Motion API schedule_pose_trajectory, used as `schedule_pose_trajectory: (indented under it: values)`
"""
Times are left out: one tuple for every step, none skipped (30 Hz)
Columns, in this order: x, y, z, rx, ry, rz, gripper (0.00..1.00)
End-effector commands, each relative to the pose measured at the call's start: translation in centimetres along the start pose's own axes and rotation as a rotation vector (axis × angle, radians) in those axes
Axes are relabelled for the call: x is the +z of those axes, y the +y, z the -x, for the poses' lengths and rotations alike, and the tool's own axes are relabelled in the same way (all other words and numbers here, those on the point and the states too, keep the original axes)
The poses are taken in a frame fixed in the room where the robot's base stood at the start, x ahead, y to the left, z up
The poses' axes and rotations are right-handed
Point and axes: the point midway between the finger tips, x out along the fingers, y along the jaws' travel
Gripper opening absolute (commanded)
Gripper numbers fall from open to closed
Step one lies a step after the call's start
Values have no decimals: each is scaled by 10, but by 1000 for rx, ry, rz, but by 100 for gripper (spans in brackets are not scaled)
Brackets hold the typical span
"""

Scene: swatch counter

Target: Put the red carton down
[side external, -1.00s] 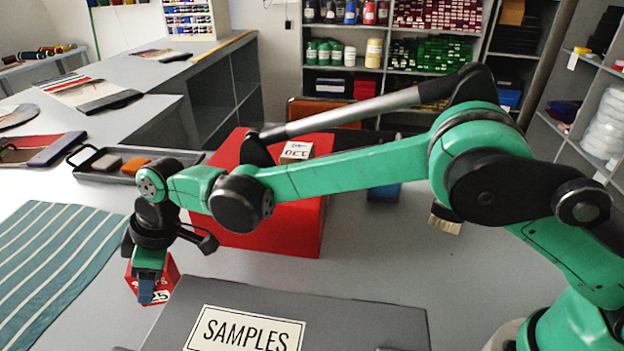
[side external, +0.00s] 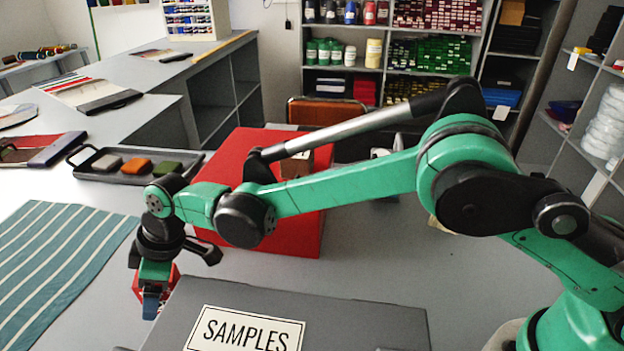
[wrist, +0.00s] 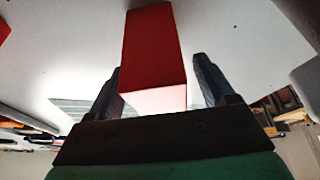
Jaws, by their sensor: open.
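The red carton (side external: 174,279) is low over or on the grey counter, at the left of the side view, mostly hidden behind my gripper (side external: 152,304). In the wrist view the red carton (wrist: 152,45) lies between the two dark fingers of my gripper (wrist: 158,78). The fingers are open, with a gap showing on each side of the carton. The side view does not clearly show the carton's base, so I cannot tell for sure that it touches the counter.
A grey SAMPLES box (side external: 365,322) stands close on the right. A large red box (side external: 285,233) stands behind. A striped teal cloth (side external: 55,265) lies left, and a dark tray (side external: 95,176) holds three swatches behind it. Grey counter (side external: 400,265) is clear to the right.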

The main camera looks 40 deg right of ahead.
Motion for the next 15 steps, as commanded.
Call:
schedule_pose_trajectory:
  values:
    - [-1,0,3,0,0,0,76]
    - [-1,0,5,0,0,0,76]
    - [-1,0,9,0,0,-1,76]
    - [-1,0,12,0,0,-1,76]
    - [-1,0,17,0,0,-1,76]
    - [-1,0,23,1,0,-1,76]
    - [-1,0,28,1,0,-2,76]
    - [0,0,34,1,0,-2,76]
    - [-1,0,43,1,0,-2,76]
    - [-1,0,49,1,0,-2,76]
    - [-1,0,55,1,0,-2,76]
    - [0,0,63,1,0,-1,76]
    - [-1,0,70,1,0,-1,76]
    - [-1,0,76,1,0,-1,76]
    - [-1,0,84,1,0,-1,76]
